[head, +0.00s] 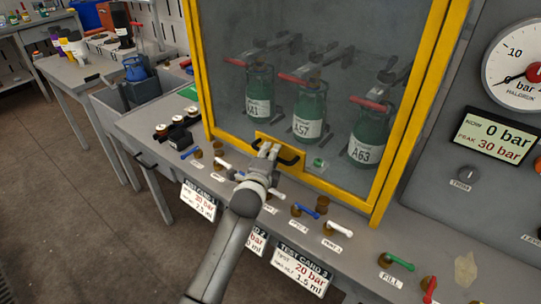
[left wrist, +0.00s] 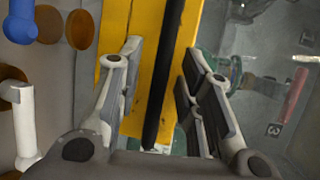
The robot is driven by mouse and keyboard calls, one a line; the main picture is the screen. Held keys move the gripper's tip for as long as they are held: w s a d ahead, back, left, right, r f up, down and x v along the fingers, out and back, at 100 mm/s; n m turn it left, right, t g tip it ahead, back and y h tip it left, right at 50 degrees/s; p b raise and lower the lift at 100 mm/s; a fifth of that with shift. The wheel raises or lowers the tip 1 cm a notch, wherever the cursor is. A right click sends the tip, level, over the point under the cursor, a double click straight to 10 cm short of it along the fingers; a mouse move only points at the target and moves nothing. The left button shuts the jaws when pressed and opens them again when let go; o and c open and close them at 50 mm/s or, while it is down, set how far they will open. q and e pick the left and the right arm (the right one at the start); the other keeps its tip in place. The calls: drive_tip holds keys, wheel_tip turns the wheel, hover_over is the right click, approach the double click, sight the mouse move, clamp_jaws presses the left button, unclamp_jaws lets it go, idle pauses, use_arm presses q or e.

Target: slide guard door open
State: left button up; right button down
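The guard door is a clear panel in a yellow frame (head: 425,90), standing closed in front of three green cylinders (head: 309,112). A black bar handle (head: 289,160) sits on a yellow plate at the door's lower edge. My left gripper (head: 269,150) is at this handle, hiding its middle. In the left wrist view, the open fingers (left wrist: 160,60) stand on either side of the black handle bar (left wrist: 163,75), with the yellow frame (left wrist: 112,50) behind. Whether either finger touches the bar is unclear. My right gripper is not in view.
Valve levers in white, blue, green (head: 398,261) and red line the bench front (head: 360,255). Hanging test cards (head: 300,268) are below. A gauge (head: 518,68) and a pressure display (head: 495,137) are on the right. A blue-lever valve (left wrist: 35,25) is close to the left wrist.

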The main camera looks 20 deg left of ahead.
use_arm(q)
drive_tip(key=shift+w, duration=0.3)
drive_tip(key=shift+c, duration=0.2)
clamp_jaws()
